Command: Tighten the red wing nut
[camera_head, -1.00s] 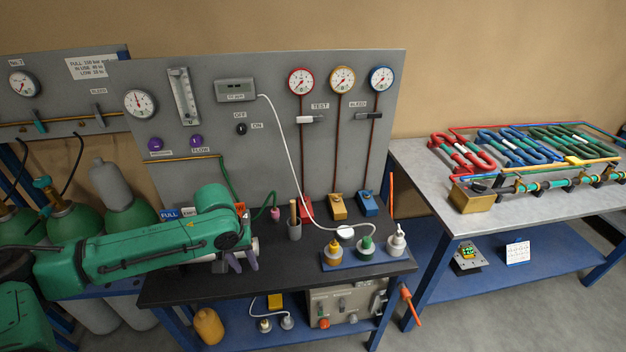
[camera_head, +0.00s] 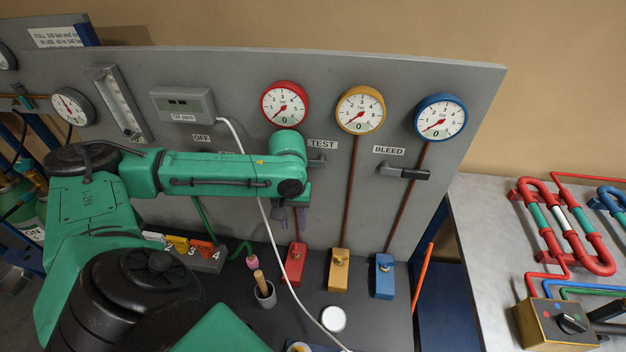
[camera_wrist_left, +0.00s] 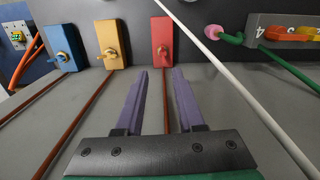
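The red block (camera_head: 294,264) stands at the foot of the panel, below the red-rimmed gauge, with a small wing nut (camera_head: 297,251) on it. In the left wrist view the red block (camera_wrist_left: 162,30) is straight ahead, with the wing nut (camera_wrist_left: 162,50) on its face. My left gripper (camera_head: 291,222) hangs above the red block in the head view. In the left wrist view its purple fingers (camera_wrist_left: 160,76) are apart with nothing gripped. The wing nut lies beyond the fingertips, roughly in line with the gap. My right gripper is not in view.
A yellow block (camera_head: 339,270) and a blue block (camera_head: 384,277) stand to the right of the red one. A white cable (camera_head: 266,215) hangs close to my left gripper. A cup with a wooden handle (camera_head: 265,294) stands in front. A BLEED lever (camera_head: 402,172) juts from the panel.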

